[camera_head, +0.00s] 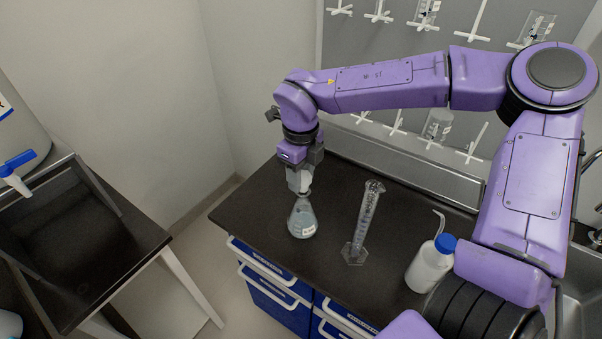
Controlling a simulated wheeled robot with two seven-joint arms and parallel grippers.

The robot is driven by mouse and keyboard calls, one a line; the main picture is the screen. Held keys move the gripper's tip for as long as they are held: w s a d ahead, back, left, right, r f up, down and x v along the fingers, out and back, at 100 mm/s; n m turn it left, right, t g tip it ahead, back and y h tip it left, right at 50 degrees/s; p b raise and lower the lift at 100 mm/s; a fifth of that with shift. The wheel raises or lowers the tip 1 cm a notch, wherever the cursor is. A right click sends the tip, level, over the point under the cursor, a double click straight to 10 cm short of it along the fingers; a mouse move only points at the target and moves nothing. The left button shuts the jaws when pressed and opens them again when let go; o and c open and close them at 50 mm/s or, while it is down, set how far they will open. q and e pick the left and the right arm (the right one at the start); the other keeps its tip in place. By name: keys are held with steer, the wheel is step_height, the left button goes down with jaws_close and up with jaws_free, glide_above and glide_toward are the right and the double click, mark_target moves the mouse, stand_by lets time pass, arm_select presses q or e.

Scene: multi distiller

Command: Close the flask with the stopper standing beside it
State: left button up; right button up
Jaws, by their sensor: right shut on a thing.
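The flask (302,220), a conical clear one with a pale liquid and a label, stands upright on the dark bench top. My right gripper (300,183) is directly above its neck, pointing down. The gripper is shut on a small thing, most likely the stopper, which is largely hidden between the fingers. I cannot tell whether the stopper touches or sits in the flask's mouth. No stopper shows standing on the bench. My left gripper is not in view.
A glass measuring cylinder (366,222) stands right of the flask. A white wash bottle with a blue cap (431,263) is farther right. A drying rack (400,100) hangs behind the black bench (252,212). A separate dark table (140,235) is at left.

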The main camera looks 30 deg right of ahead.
steer(key=shift+p, duration=0.6)
stand_by(1.0)
steer(key=shift+f+b, duration=0.85)
steer(key=shift+f, duration=0.55)
stand_by(0.6)
steer(key=o, duration=1.1)
steer(key=shift+r, duration=0.1)
step_height(320, 180, up, 10)
steer(key=shift+r+b, duration=0.2)
steer(key=shift+b, duration=0.4)
